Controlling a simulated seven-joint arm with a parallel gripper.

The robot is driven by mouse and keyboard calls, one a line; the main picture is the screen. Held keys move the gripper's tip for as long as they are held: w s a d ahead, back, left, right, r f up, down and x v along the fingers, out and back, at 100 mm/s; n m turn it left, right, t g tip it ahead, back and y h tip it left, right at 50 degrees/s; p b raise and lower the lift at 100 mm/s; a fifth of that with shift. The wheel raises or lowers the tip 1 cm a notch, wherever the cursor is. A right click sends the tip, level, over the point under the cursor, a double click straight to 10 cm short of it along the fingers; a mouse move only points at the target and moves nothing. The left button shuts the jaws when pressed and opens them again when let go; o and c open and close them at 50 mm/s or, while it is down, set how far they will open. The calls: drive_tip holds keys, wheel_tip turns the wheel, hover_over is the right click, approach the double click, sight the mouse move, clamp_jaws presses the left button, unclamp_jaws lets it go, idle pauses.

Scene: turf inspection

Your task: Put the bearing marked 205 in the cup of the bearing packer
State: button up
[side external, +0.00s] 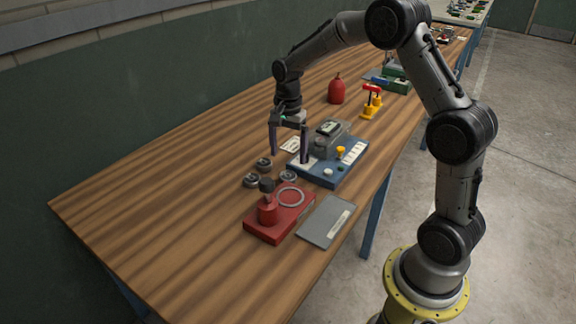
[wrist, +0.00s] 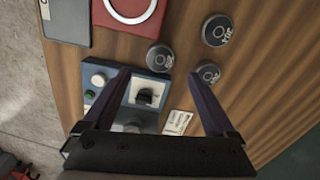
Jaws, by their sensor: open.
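Three small dark round bearings lie on the wooden table, one at the rear (side external: 264,163), one at the left (side external: 251,180) and one at the right (side external: 288,176). The wrist view also shows the three bearings (wrist: 160,57) (wrist: 217,30) (wrist: 207,73) with pale markings on top; I cannot read surely which is 205. The red bearing packer (side external: 262,229) has a pale ring around its cup and a post with a dark knob; part of it shows in the wrist view (wrist: 158,20). My gripper (side external: 289,157) is open, empty and above the table, behind the bearings.
A blue-based instrument (side external: 326,177) with a grey body and knobs stands right of my gripper. A white card (side external: 291,145) lies beside it. A grey plate (side external: 326,221) lies right of the packer. A red bottle (side external: 336,91) stands farther back. The table's left side is clear.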

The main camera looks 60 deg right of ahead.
drive_tip(key=s+a+r+n+t, duration=0.1)
drive_tip(key=s+a+r+n, duration=0.15)
drive_tip(key=r, duration=0.35)
drive_tip(key=s+a+r+n+t, duration=0.1)
drive_tip(key=s+a+r+n, duration=0.15)
drive_tip(key=r, duration=0.35)
drive_tip(key=s+a+r+n+t, duration=0.1)
drive_tip(key=s+a+n, duration=0.2)
drive_tip(key=s, duration=0.7)
drive_tip(key=s+a+r+n+t, duration=0.1)
drive_tip(key=s+a+n+t, duration=0.1)
drive_tip(key=s+n, duration=0.5)
drive_tip(key=s+a, duration=0.1)
drive_tip(key=s, duration=0.1)
drive_tip(key=shift+s+a+n, duration=0.3)
drive_tip(key=shift+s+a, duration=0.1)
drive_tip(key=shift+o, duration=0.5)
drive_tip(key=shift+s+f+n+t, duration=0.25)
drive_tip(key=shift+s+n+t, duration=0.05)
drive_tip(key=shift+s, duration=0.1)
